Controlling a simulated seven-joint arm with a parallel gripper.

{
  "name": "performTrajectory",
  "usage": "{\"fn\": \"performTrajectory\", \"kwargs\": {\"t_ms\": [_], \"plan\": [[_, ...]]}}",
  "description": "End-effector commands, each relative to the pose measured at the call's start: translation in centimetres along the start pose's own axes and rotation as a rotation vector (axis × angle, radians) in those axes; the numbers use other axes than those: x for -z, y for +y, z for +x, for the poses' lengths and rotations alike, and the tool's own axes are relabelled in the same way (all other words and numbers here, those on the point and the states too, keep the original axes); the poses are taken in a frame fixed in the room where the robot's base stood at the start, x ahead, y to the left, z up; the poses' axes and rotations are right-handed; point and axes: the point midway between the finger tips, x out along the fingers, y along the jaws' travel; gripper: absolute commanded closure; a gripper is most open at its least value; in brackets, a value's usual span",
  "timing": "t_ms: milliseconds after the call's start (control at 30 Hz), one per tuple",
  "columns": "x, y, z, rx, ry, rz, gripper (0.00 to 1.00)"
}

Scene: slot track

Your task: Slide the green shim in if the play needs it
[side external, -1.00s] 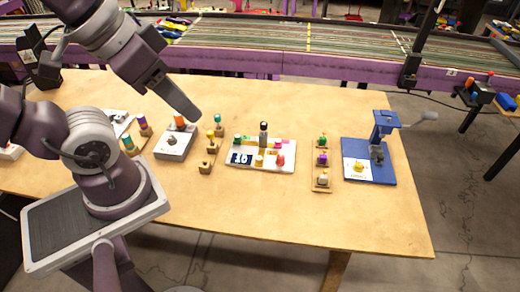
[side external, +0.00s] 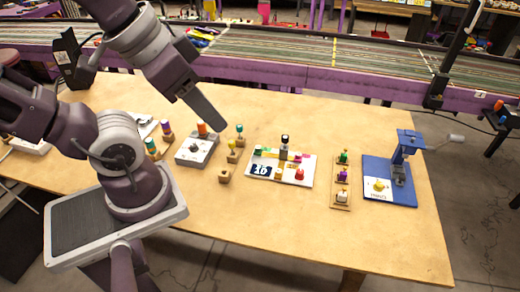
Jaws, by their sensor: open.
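A green-topped piece (side external: 344,156), perhaps the green shim, sits at the far end of a small wooden rack (side external: 340,206) right of centre. A purple piece (side external: 342,175) and a white piece (side external: 342,196) stand in line with it. A white board (side external: 265,181) at the middle carries a dark "10" label, a dark upright post, a red knob and coloured parts; any slot or play is too small to make out. My gripper (side external: 218,123) is open and seems empty, above the table to the left of the board. Its fingers overlap in this view.
A grey box (side external: 195,152) with an orange cap stands left of the board, near wooden stands with coloured knobs. A blue base (side external: 398,198) with a blue press-like fixture and a yellow-knobbed piece stands at the right. The table's front is clear.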

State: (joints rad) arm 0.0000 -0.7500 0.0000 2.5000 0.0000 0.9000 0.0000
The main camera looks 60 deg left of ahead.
Motion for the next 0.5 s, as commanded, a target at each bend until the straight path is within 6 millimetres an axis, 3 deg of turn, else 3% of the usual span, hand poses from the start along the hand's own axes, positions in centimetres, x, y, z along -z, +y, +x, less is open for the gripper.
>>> {"fn": "performTrajectory", "kwargs": {"t_ms": [400, 500], "plan": [[0.0, 0.0, 0.0, 0.0, 0.0, 0.0, 0.6], [1.3, -0.4, 0.4, 0.012, -0.022, 0.016, 0.6]]}}
